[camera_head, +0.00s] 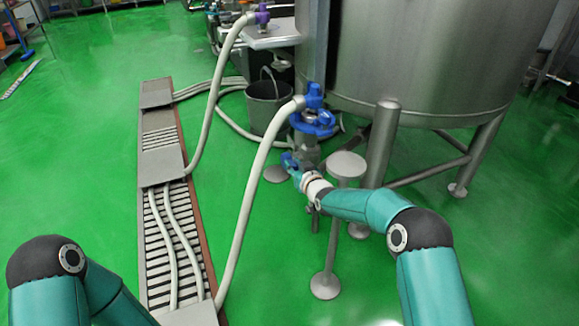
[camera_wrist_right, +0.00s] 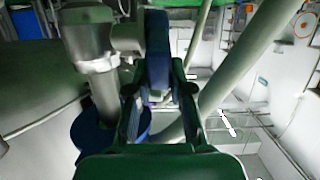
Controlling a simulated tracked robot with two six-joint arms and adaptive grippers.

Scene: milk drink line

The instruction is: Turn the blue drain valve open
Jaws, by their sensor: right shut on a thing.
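The blue drain valve handle (camera_head: 288,160) is low at the pipe fitting beside the big steel tank. My right gripper (camera_head: 298,170) is at this handle, at the end of my teal right arm. In the right wrist view the two fingers of my right gripper (camera_wrist_right: 160,90) are closed on both sides of the blue handle (camera_wrist_right: 157,45), which stands up between them. A metal valve body (camera_wrist_right: 92,50) is just left of it there. My left arm's elbow shows at lower left in the head view; its gripper is not in view.
A round-topped stand (camera_head: 346,164) is close to my right wrist. A bucket (camera_head: 267,108) stands behind.

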